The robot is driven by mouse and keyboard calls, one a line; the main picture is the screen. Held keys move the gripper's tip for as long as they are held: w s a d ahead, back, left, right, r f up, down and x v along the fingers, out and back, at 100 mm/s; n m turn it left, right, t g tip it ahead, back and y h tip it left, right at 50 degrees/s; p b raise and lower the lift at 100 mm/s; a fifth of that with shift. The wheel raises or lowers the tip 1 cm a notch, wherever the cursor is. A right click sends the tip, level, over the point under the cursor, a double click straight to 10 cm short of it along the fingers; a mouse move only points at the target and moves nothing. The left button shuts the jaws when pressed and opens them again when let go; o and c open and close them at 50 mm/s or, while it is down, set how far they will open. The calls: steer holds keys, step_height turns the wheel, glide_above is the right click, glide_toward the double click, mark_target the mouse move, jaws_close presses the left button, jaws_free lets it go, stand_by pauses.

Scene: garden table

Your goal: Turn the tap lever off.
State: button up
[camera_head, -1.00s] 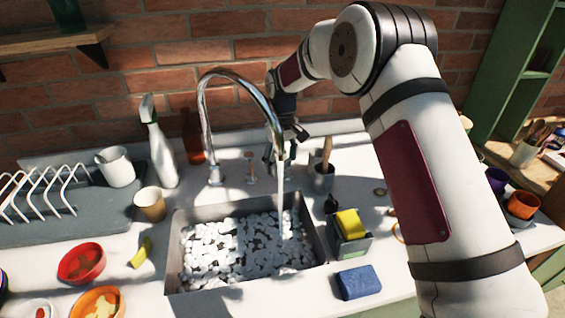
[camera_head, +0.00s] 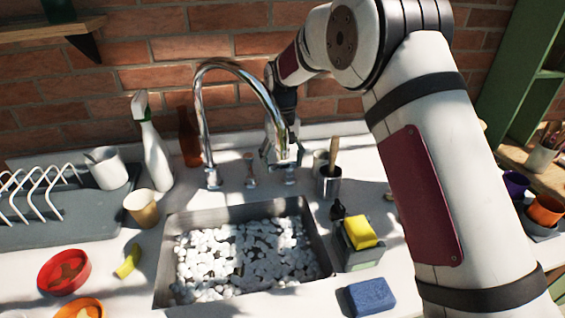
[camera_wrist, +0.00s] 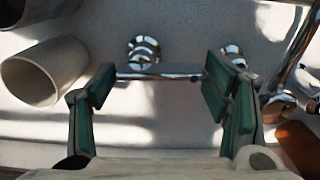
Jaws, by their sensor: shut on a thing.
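The chrome tap (camera_head: 201,120) stands behind the sink, its tall spout arching forward. No water stream shows under the spout. My gripper (camera_head: 284,152) is low behind the end of the spout, right of the tap's foot. In the wrist view my gripper (camera_wrist: 158,80) has its teal-padded fingers on either side of the tap lever (camera_wrist: 160,76), a thin chrome bar with a small blue mark near its right end. The gripper is shut on this lever. In the head view the spout and my gripper hide the lever.
The steel sink (camera_head: 322,252) holds many white pebble-like pieces. A utensil pot (camera_head: 328,184) stands close right of my gripper, and a sponge caddy (camera_head: 362,258) is in front of it. A spray bottle (camera_head: 155,150) and amber bottle (camera_head: 190,140) stand left of the tap.

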mark_target(282, 163)
stand_by(0.4)
steer(key=o, duration=1.2)
steer(key=shift+c, duration=0.2)
step_height(282, 163, up, 12)
